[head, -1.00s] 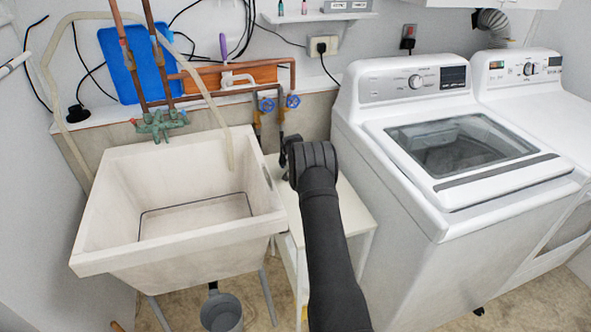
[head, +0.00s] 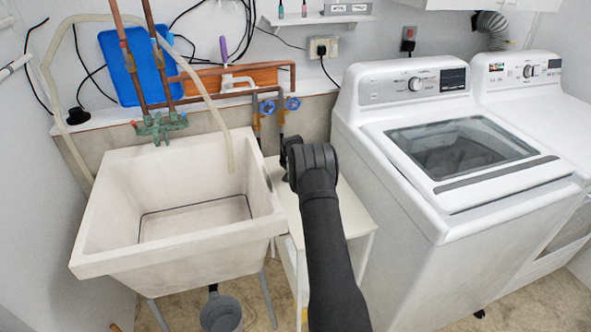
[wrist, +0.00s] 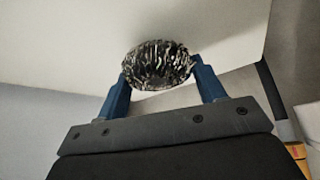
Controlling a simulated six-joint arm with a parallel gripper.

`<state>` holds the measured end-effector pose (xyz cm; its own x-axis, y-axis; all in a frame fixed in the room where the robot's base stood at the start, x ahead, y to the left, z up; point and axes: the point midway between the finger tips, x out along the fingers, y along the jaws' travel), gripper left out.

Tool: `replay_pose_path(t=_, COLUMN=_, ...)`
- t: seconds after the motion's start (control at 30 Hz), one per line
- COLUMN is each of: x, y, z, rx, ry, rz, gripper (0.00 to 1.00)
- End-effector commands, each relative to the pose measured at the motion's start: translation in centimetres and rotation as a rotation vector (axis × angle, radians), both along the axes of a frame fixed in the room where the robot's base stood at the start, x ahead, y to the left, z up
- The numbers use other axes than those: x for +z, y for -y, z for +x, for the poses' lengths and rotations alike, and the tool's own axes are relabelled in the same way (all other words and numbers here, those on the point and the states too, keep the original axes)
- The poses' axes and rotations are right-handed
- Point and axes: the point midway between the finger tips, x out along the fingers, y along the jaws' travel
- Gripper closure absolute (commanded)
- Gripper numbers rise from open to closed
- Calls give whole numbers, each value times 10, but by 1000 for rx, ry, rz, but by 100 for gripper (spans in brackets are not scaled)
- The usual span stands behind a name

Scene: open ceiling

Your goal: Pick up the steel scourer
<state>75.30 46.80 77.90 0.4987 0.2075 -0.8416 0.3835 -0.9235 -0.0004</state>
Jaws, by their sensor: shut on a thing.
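The steel scourer (wrist: 157,64) is a round ball of shiny, curly metal strands in the wrist view. My gripper (wrist: 160,82) has its two blue fingers on either side of the scourer, shut on it. A pale surface fills the view behind the scourer; I cannot tell whether the scourer touches it. In the head view my dark arm reaches over a small white table (head: 345,207) between the sink and the washer. There my own arm hides the scourer and the fingertips.
A cream utility sink (head: 180,248) with a hose hanging over it stands at left. A white washing machine (head: 400,230) stands close at right. Copper pipes with blue valves (head: 280,104) are behind my arm. A grey pot (head: 221,313) is below the sink.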

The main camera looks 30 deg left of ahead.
Motion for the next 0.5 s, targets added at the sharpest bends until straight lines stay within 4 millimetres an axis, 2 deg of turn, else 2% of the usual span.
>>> replay_pose_path(t=0.23, x=42, y=2, z=1, rx=-2, ry=3, rz=3, gripper=58)
replay_pose_path(t=0.5, x=74, y=64, z=2, rx=-4, ry=2, rz=1, gripper=58)
